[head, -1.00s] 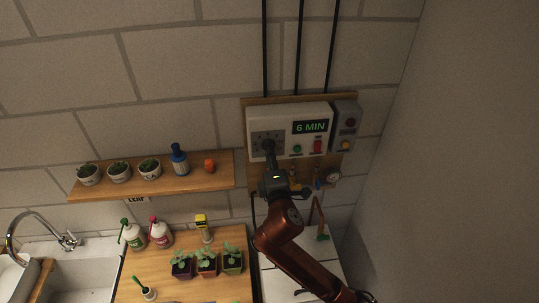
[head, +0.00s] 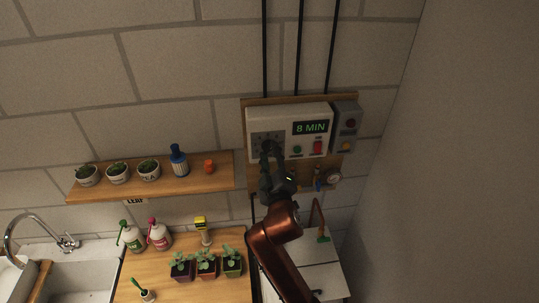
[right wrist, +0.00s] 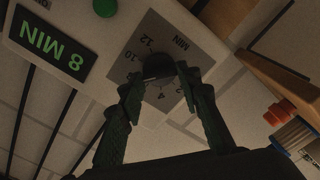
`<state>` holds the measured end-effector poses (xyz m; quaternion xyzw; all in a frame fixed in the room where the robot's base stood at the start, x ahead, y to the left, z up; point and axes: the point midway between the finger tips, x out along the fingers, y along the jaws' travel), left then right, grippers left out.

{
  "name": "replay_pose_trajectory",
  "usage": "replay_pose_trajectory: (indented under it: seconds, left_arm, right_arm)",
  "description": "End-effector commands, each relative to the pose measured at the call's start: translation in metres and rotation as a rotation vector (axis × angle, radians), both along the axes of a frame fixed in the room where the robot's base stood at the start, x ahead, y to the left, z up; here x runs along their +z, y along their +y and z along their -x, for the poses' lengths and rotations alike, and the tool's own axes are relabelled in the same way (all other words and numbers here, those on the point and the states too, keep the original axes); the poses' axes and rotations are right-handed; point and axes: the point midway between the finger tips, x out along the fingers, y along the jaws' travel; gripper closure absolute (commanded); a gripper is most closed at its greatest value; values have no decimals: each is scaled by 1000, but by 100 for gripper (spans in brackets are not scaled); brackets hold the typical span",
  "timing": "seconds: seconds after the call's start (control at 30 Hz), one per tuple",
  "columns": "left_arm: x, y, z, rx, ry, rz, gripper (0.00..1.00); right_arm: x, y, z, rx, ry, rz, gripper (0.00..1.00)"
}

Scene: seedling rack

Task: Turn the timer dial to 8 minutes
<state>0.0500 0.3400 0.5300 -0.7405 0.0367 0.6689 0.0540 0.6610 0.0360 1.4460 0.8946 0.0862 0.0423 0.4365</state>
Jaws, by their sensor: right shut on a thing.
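The white timer box (head: 287,116) hangs on a wooden board on the wall, and its green display (head: 311,128) reads 8 MIN. The display also shows upside down in the right wrist view (right wrist: 52,44). The dark round timer dial (right wrist: 158,66) sits on a grey plate with printed numbers. My right gripper (head: 268,150) is at the dial in the head view. In the right wrist view its two fingers (right wrist: 158,84) are shut on the dial, one on each side. The dial's pointer mark cannot be made out. My left gripper is not in view.
A green button (head: 297,149) and a red switch (head: 318,147) sit right of the dial. A grey box (head: 347,121) adjoins the timer. A wooden shelf (head: 216,182) with pots and bottles is at the left. Seedlings (head: 206,262) stand on the bench below.

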Motion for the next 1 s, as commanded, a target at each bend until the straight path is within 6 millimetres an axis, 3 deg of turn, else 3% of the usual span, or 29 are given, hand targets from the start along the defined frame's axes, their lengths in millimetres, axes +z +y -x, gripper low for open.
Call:
replay_pose_trajectory:
  seconds: [0.57, 0.6, 0.83, 1.0]
  left_arm:
    - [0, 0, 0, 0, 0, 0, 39]
    - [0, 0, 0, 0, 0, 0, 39]
    - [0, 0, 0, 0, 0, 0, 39]
    - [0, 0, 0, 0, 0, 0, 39]
  right_arm:
    - [-2, 0, 0, 1, 10, -35, 93]
    - [-2, 0, 0, 1, 10, -35, 68]
    - [-1, 0, 0, 0, 9, -34, 52]
    - [0, 0, 0, 1, 7, -34, 51]
